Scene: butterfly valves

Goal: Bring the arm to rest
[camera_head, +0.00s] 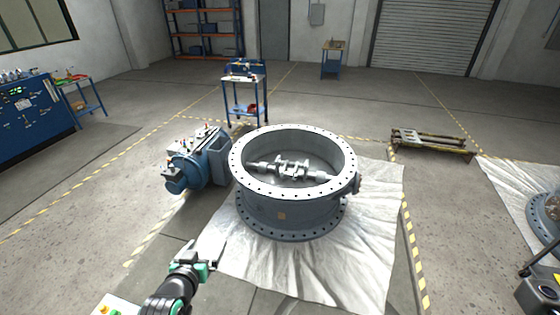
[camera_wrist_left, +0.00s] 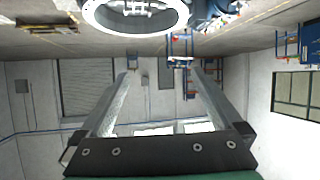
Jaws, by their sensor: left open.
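My left gripper (camera_head: 207,250) is at the lower left in the head view, in front of and to the left of the large grey valve body (camera_head: 285,212). It is apart from the valve. In the left wrist view its two fingers (camera_wrist_left: 167,88) are spread wide with nothing between them. The wrist picture is upside down, and the valve ring (camera_wrist_left: 135,24) shows at its top edge. My right gripper is in neither view.
The valve stands on a white sheet (camera_head: 375,220). A blue-grey actuator (camera_head: 200,163) sits left of it. A blue trolley (camera_head: 245,95) stands behind, and a pallet (camera_head: 432,147) lies to the right.

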